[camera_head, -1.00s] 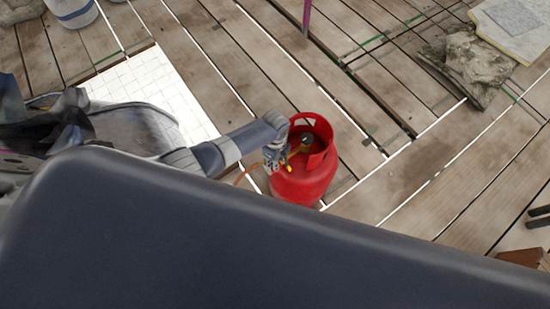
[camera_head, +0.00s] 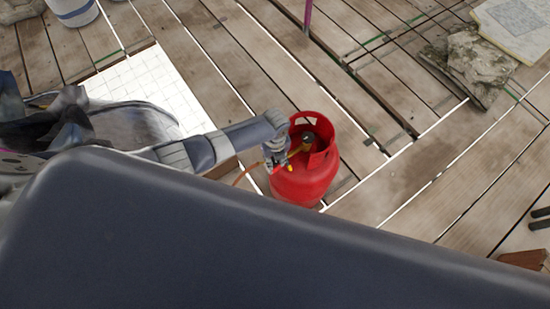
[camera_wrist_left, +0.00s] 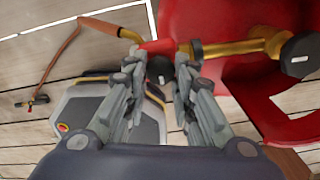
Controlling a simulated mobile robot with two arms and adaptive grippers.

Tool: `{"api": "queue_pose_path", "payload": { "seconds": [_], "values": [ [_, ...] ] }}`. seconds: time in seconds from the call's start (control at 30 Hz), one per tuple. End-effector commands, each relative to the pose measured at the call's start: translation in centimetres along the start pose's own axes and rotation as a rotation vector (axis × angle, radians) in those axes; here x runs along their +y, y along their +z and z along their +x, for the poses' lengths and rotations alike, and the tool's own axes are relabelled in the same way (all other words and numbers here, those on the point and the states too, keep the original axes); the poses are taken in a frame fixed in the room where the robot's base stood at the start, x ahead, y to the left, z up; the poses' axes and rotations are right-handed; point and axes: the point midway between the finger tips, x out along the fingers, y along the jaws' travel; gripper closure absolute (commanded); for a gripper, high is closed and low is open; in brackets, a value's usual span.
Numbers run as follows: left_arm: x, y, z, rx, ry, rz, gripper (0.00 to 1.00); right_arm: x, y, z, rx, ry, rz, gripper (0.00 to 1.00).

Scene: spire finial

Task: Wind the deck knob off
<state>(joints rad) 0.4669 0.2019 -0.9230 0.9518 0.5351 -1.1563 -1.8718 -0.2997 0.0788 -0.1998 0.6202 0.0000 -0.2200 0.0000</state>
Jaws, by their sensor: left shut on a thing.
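A red gas cylinder (camera_head: 303,180) with an open collar stands on the deck. A brass valve (camera_wrist_left: 243,47) runs across its top in the left wrist view, with a dark knob (camera_wrist_left: 299,55) with a white mark at its right end. My left gripper (camera_head: 273,157) is at the cylinder's left side. In the left wrist view its fingers (camera_wrist_left: 160,72) are shut on a small dark round knob (camera_wrist_left: 160,69) at the valve's left side, partly hidden between the fingertips. I cannot tell which knob is the deck knob. My right gripper is not in view.
An orange hose (camera_wrist_left: 58,58) leads away left from the fitting. A grey case (camera_wrist_left: 80,108) lies below it. A white tiled patch (camera_head: 150,85), a white bucket (camera_head: 74,11) and rocks (camera_head: 470,62) are farther off. Planks right of the cylinder are clear.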

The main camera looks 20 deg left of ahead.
Motion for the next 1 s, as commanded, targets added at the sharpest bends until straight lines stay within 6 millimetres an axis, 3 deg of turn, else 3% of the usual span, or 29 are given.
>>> {"api": "queue_pose_path", "payload": {
  "seconds": [0.57,0.6,0.7,1.0],
  "values": [
    [0.07,-0.08,0.06,0.001,0.001,0.036,1.0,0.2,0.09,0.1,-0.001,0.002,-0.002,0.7],
    [0.06,-0.08,0.05,0.001,0.001,0.036,0.74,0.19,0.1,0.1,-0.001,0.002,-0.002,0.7],
    [0.06,-0.07,0.05,0.001,0.001,0.036,0.55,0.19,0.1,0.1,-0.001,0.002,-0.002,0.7],
    [0.02,-0.02,-0.01,0.0,0.0,0.035,0.55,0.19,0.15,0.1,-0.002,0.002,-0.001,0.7]
  ]
}}
